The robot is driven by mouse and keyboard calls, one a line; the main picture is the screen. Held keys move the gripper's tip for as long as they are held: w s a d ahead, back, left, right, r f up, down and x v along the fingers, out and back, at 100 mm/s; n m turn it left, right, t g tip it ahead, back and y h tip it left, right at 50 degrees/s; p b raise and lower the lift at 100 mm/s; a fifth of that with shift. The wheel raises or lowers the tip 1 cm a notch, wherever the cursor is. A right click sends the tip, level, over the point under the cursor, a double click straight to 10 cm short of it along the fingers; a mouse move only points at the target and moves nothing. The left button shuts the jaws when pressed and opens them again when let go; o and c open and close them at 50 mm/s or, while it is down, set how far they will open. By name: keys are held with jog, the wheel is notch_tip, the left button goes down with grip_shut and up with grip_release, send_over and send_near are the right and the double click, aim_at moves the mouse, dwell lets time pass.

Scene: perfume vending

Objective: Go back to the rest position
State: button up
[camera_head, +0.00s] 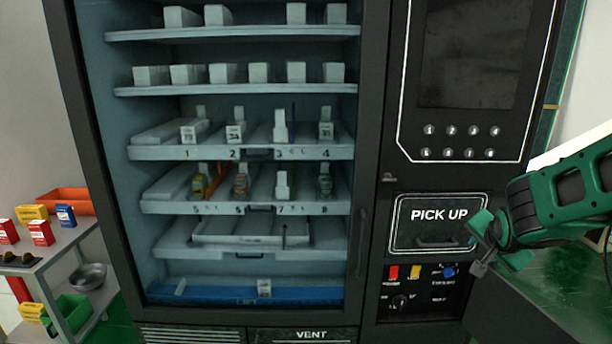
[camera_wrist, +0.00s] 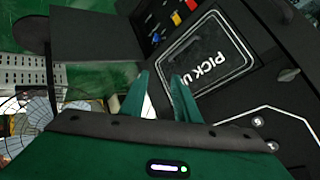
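My gripper (camera_head: 490,240) is at the right in the head view, in front of the right edge of the pick-up door (camera_head: 438,222) of the vending machine. In the wrist view, the two green fingers of my gripper (camera_wrist: 160,88) stand apart with nothing visible between them. The pick-up door (camera_wrist: 208,58) also shows there, tilted, beyond the fingers. The vending machine (camera_head: 372,150) fills most of the head view. I cannot tell whether the gripper touches the machine.
Shelves behind the glass hold several bottles and white boxes. Red, yellow and blue controls (camera_head: 415,272) sit below the pick-up door. A grey cart (camera_head: 50,262) with small boxes, a bowl (camera_head: 88,276) and bins stands at the left. A dark box-like surface (camera_head: 520,310) is at the lower right.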

jog(key=s+a+f+n+g+y, duration=0.1)
jog(key=s+n+g+y, duration=0.3)
jog(key=s, duration=2.8)
jog(key=a+n+g, duration=0.1)
jog(key=n+g, duration=0.1)
jog(key=g, duration=0.2)
jog(key=shift+s+a+f+g, duration=0.15)
jog(key=shift+g, duration=0.25)
jog(key=shift+w+f, duration=0.25)
jog(key=shift+w, duration=0.4)
jog(key=shift+o, duration=0.4)
